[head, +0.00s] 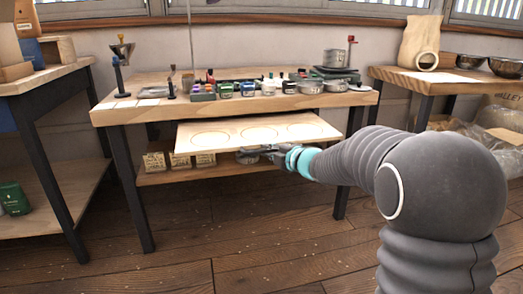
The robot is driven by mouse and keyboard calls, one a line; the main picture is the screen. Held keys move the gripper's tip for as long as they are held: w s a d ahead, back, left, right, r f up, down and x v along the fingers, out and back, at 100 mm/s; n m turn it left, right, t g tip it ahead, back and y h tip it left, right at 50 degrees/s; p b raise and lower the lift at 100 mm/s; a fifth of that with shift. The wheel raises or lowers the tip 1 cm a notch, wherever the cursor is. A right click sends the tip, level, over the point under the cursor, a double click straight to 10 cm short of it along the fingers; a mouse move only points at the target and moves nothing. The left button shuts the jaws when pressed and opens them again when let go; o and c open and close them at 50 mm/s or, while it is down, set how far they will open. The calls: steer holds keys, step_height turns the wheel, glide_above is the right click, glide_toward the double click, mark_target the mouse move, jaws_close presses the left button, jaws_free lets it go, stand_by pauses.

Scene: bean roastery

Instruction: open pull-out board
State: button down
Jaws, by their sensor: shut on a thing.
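The pull-out board (225,134) is a pale wooden panel with several round outlines on its top. It sticks out forward from under the thick wooden top of the middle table (240,108). My arm reaches in from the right, and my gripper (264,150) is at the board's front edge, about its middle. The gripper is shut on the board's front edge. The fingertips are small and partly hidden against the edge.
Boxes (180,161) sit on the lower shelf. A side table (40,82) stands left, another table (430,76) right. The floor in front is clear.

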steer(key=shift+s+d, duration=0.3)
steer(key=shift+s, duration=0.3)
steer(key=c, duration=1.2)
jaws_free()
steer(key=shift+a, duration=0.1)
steer(key=shift+s, duration=0.1)
steer(key=v, duration=1.2)
steer(key=shift+f, duration=0.1)
